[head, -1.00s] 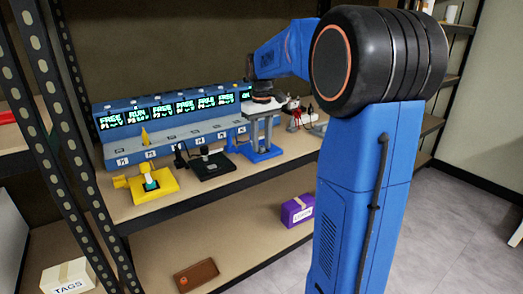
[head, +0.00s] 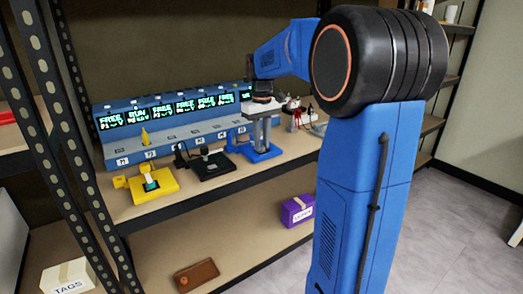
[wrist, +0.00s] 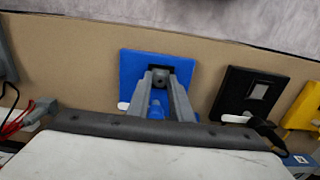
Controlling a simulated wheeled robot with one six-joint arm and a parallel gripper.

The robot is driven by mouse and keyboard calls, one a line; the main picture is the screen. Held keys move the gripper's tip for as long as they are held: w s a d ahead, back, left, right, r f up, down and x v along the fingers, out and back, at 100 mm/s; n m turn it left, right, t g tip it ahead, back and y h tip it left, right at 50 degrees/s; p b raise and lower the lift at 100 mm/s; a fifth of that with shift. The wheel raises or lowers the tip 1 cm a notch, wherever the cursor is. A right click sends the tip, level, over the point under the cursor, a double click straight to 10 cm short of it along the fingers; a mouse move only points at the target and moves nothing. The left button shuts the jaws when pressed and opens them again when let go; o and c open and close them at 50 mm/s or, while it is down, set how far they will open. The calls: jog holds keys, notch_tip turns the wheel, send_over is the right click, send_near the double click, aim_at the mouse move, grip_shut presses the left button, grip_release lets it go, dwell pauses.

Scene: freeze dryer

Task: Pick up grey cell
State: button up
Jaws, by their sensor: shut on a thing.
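My gripper (wrist: 161,82) points down over the blue stand (wrist: 129,72), its two grey fingers close together. A small dark grey piece with a round end (wrist: 160,77) shows between the fingertips. It appears to be the grey cell, though the fingers hide most of it. It lies over the dark square in the stand, and I cannot tell whether it is lifted clear. In the head view my gripper (head: 258,138) is above the blue stand (head: 262,153), and the cell cannot be made out.
A black stand (head: 210,167) and a yellow stand (head: 155,190) stand to the left on the shelf. Behind them is a blue rack with lit displays (head: 165,107). A red item (head: 295,110) is to the right. Dark shelf posts frame the left side.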

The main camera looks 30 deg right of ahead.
jog(key=shift+r, duration=0.2)
jog(key=shift+r, duration=2.3)
